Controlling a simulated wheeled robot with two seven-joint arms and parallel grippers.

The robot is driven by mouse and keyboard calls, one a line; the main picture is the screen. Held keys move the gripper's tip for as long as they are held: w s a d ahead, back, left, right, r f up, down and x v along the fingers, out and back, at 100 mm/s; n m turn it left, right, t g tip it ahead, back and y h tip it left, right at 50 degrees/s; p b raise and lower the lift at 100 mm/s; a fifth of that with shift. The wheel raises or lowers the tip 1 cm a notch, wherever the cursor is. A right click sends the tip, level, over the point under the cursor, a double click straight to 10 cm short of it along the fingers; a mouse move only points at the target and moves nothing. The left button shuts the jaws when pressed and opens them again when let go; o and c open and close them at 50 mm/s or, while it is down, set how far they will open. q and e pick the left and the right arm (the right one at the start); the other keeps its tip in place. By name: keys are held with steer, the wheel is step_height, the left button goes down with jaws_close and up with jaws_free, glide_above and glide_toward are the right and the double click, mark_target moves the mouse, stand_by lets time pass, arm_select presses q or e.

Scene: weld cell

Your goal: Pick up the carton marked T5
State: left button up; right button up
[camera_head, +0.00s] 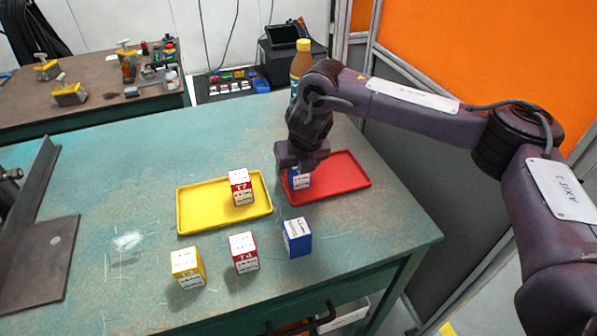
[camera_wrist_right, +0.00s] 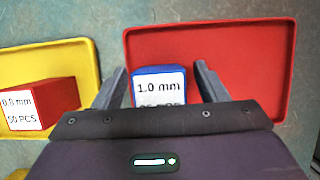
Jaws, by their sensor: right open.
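My right gripper (camera_head: 299,166) is open over the red tray (camera_head: 345,185). In the right wrist view its fingers (camera_wrist_right: 162,80) stand on either side of a blue carton (camera_wrist_right: 158,72) with a white label reading "1.0 mm". This carton (camera_head: 300,181) sits in the red tray and is partly hidden by the gripper. A red carton (camera_head: 241,190) stands in the yellow tray (camera_head: 195,220). A yellow carton (camera_head: 187,268), another red carton (camera_head: 244,253) and another blue carton (camera_head: 298,238) stand on the bench in front. I cannot read T5 clearly on any carton. My left gripper is out of view.
The green bench (camera_head: 110,200) has free room left of the yellow tray. A brown bottle (camera_head: 301,65) stands behind my right wrist. A dark steel angle piece (camera_head: 45,240) lies at the left. Orange panels (camera_head: 490,45) stand beyond the bench at the right.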

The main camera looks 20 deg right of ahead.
steer(key=shift+c, duration=0.3)
steer(key=c, duration=1)
steer(key=shift+r, duration=0.15)
steer(key=shift+c, duration=0.2)
